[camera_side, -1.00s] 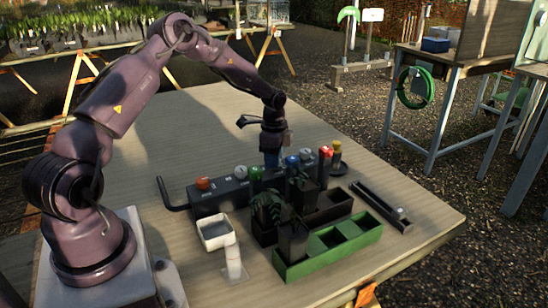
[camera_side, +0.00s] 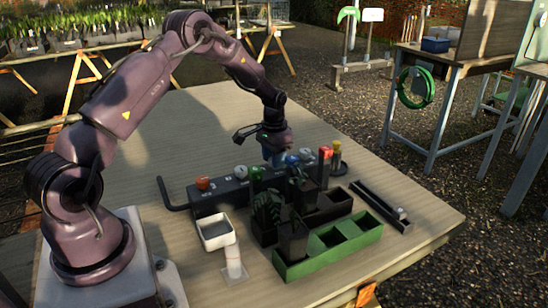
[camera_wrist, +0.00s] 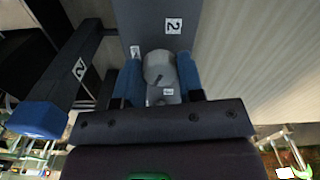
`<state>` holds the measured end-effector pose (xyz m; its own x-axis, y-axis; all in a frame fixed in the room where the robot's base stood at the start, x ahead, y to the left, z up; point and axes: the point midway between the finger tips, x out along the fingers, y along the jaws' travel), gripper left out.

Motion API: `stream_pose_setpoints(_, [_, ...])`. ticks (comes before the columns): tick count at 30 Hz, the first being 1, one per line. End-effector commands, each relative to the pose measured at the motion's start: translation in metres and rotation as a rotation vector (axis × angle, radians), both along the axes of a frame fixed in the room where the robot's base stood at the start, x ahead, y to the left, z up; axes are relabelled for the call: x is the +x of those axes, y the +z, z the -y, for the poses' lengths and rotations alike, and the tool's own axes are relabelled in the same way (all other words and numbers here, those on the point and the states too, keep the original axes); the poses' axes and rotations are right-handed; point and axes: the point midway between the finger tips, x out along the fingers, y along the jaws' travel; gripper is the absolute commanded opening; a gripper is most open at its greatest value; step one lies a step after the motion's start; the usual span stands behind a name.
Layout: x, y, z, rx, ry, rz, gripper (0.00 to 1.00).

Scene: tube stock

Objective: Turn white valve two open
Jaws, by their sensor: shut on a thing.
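In the wrist view, a pale grey-white valve knob (camera_wrist: 158,67) sits between the two blue fingertips of my gripper (camera_wrist: 160,78), which is shut on it. A "2" label (camera_wrist: 173,26) is on the dark block just beyond the knob. In the side view my gripper (camera_side: 279,158) points down at the dark valve block (camera_side: 212,203). The gripped knob is hidden there by the fingers.
Potted plants (camera_side: 292,235) stand in front of the row, with a green tray (camera_side: 292,269) and a white dish (camera_side: 215,232) nearby. Red-topped (camera_side: 325,153) and yellow-topped (camera_side: 337,147) items stand at the right end. The table behind the row is clear.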

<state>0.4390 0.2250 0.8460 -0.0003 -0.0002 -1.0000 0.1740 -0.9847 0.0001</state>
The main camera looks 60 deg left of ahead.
Motion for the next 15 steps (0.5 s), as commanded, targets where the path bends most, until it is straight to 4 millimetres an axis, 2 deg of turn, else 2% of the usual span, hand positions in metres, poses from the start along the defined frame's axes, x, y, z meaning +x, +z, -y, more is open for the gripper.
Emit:
stream_pose_setpoints(6, [0.0009,0.0003,0.0003,0.002,0.183,0.003,0.12])
stream_pose_setpoints(15, [0.0011,0.0003,0.0005,0.002,0.355,0.003,0.12])
